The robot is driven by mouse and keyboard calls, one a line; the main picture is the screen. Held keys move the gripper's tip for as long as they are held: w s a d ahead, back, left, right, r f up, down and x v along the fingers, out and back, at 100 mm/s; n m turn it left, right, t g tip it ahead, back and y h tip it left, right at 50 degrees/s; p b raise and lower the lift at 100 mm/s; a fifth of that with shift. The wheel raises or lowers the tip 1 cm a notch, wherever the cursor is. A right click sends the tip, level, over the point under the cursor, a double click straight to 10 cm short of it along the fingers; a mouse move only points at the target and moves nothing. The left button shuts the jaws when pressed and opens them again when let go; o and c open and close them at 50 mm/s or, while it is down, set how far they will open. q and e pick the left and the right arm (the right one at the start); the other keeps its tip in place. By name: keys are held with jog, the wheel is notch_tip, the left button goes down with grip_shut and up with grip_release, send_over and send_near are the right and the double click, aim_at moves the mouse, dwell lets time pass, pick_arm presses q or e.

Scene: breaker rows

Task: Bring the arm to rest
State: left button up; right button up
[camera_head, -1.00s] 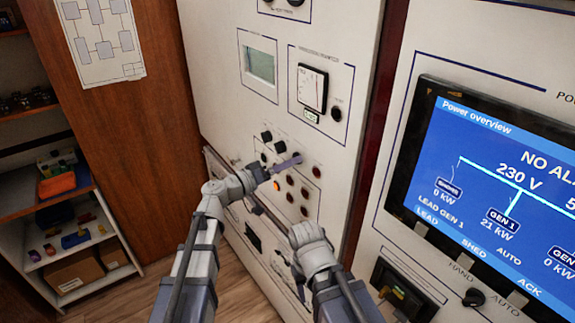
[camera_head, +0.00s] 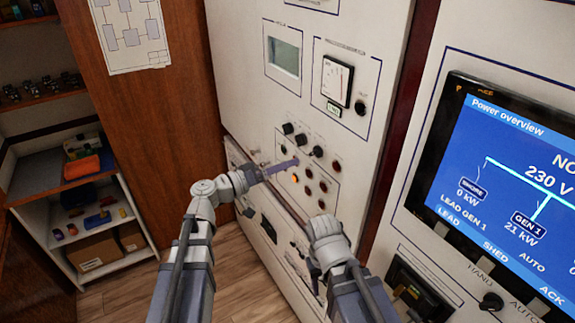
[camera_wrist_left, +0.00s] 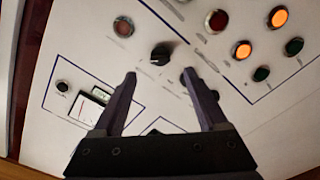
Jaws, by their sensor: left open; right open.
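My left gripper (camera_head: 290,164) is in front of the white cabinet's lower panel, just below the black knobs (camera_head: 288,128) and beside the lamp buttons (camera_head: 308,173). In the left wrist view the left gripper (camera_wrist_left: 159,77) has its two fingers apart with nothing between them. A black knob (camera_wrist_left: 160,54) shows beyond the fingertips; I cannot tell how large the gap is. My right gripper (camera_head: 314,275) is lower, in front of the lower cabinet; its fingers are small and mostly hidden by its wrist.
A screen panel (camera_head: 520,190) stands close on the right, with a rotary switch (camera_head: 491,301) below it. A rail (camera_head: 272,190) runs across the cabinet behind the arms. A shelf unit (camera_head: 75,217) stands at the left. Wooden floor (camera_head: 215,275) is bare between.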

pick_arm(q)
jog(key=s+d+f+g+y, duration=0.2)
jog(key=s+f+g+y, duration=0.4)
jog(key=f, duration=0.7)
jog(key=s+a+f+n+g+y, duration=0.2)
jog(key=s+a+f+g+y, duration=0.2)
jog(key=s+a+f+y, duration=0.65)
jog(key=s+d+f+m+g+b, duration=0.1)
jog(key=s+d+f+m+b, duration=0.2)
jog(key=d, duration=0.6)
jog(key=s+f+b, duration=0.1)
jog(key=s+b, duration=0.1)
jog(key=b, duration=0.1)
jog(key=shift+f+m, duration=0.35)
jog(key=shift+m, duration=0.05)
jog(key=shift+d+h, duration=0.1)
jog(key=shift+h, duration=0.25)
